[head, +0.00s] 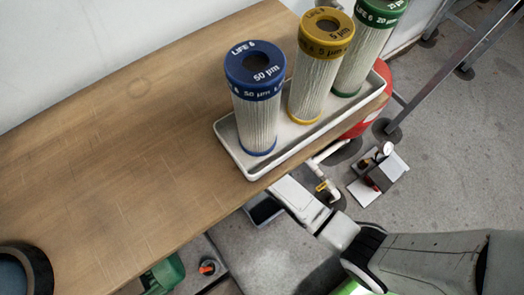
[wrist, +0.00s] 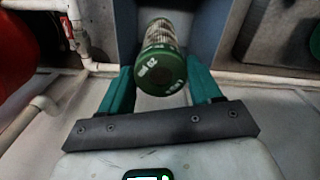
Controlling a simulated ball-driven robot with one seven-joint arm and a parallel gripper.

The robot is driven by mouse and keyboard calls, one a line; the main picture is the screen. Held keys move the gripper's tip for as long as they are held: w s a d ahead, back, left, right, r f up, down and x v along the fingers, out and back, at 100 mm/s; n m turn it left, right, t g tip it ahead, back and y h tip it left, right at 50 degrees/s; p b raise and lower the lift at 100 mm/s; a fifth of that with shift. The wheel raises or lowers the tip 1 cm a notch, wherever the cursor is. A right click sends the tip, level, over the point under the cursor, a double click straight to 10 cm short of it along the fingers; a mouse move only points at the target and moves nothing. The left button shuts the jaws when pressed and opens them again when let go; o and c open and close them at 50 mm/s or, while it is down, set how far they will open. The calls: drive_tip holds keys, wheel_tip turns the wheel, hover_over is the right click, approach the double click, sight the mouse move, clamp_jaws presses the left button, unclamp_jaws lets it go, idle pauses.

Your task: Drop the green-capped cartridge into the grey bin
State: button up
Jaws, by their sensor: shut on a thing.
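In the wrist view my gripper (wrist: 160,78) is shut on a green-capped cartridge (wrist: 162,72), with its teal fingers on either side. The green cap faces the camera and the pleated white body points away. Grey-blue walls of what looks like the grey bin (wrist: 207,32) stand around and beyond the cartridge's far end. I cannot tell how far inside the walls it is. In the head view my arm reaches below the bench edge, and the fingers and held cartridge are hidden. Another green-capped cartridge (head: 362,55) stands upright in the white tray (head: 227,135).
A blue-capped cartridge (head: 256,105) and a yellow-capped one (head: 315,80) also stand in the tray on the wooden bench (head: 110,150). A black-rimmed round object (head: 40,272) sits at lower left. White pipes (wrist: 40,110) and a red vessel (wrist: 25,50) lie left in the wrist view.

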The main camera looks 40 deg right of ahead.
drive_tip(key=o, duration=1.5)
wheel_tip(320, 180, up, 11)
drive_tip(key=p, duration=0.3)
drive_tip(key=shift+p, duration=0.4)
